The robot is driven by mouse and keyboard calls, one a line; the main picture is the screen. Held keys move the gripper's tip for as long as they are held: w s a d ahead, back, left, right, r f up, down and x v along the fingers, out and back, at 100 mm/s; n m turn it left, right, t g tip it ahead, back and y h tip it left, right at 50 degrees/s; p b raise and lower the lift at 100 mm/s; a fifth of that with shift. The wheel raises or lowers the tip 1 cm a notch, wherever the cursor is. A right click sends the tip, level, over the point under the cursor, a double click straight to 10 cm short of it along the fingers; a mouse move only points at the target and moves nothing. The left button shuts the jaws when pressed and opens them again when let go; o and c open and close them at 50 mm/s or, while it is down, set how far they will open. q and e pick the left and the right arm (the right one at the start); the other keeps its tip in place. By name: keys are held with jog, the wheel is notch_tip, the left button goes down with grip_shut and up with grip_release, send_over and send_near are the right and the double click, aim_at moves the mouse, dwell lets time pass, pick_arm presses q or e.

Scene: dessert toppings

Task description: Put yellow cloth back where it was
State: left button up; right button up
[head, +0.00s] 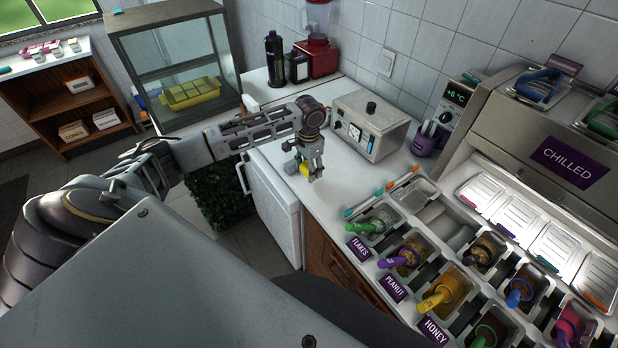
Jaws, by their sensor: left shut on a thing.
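Only a small part of the cloth shows between and beside the fingers. I cannot tell whether it touches the counter. My right gripper is not in view.
Topping tubs with coloured spoons fill the right side, near the flakes label (358,248). A glass case (180,65) stands left. Counter below the gripper is partly clear.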

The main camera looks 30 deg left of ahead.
aim_at(309, 184)
pick_arm(q)
jog(key=shift+f, duration=0.7)
jog(key=shift+f, duration=1.9)
jog(key=shift+f, duration=0.1)
jog(key=o, duration=0.9)
notch_tip(309, 184, up, 12)
jog(key=shift+r+b, duration=0.15)
jog(key=shift+b, duration=0.2)
